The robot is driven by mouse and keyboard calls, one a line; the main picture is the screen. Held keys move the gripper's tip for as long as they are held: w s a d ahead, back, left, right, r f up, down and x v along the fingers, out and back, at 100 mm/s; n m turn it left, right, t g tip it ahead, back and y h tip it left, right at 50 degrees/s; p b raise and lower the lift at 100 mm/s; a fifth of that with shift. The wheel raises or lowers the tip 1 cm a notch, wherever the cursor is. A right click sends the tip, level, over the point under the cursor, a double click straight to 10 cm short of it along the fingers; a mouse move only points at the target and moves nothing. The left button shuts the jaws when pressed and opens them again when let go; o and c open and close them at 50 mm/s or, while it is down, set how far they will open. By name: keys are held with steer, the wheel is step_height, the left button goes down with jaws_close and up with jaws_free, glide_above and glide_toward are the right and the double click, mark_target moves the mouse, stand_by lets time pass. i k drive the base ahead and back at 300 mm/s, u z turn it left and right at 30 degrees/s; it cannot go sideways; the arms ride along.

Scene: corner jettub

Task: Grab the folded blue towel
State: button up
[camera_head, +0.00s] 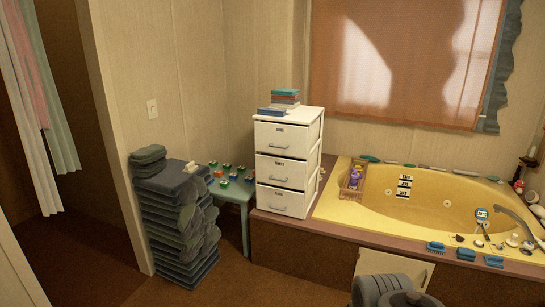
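On top of a white drawer unit (287,160) lies a small blue folded item (272,111), low and flat, at the front left of the top. It looks like a folded towel. Beside and behind it stands a small stack of folded or flat items, with a teal one (285,92) on top and reddish and grey-blue ones below. A tall pile of dark blue-grey folded cloths (180,225) stands at the left, with smaller grey-green folded pieces (149,160) on top. My gripper's fingers do not show; only dark grey rounded parts, probably mine, show at the bottom edge.
A small teal table (233,190) with several colourful small objects stands between the pile and drawers. A yellow corner tub (430,205) with a brown surround fills the right, with brushes and bottles on its rim. The brown floor (215,290) at front left is clear.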

mark_target(263, 111)
steer(key=i, duration=2.55)
steer(key=z, duration=1.1)
steer(key=i, duration=0.45)
steer(key=u, duration=1.95)
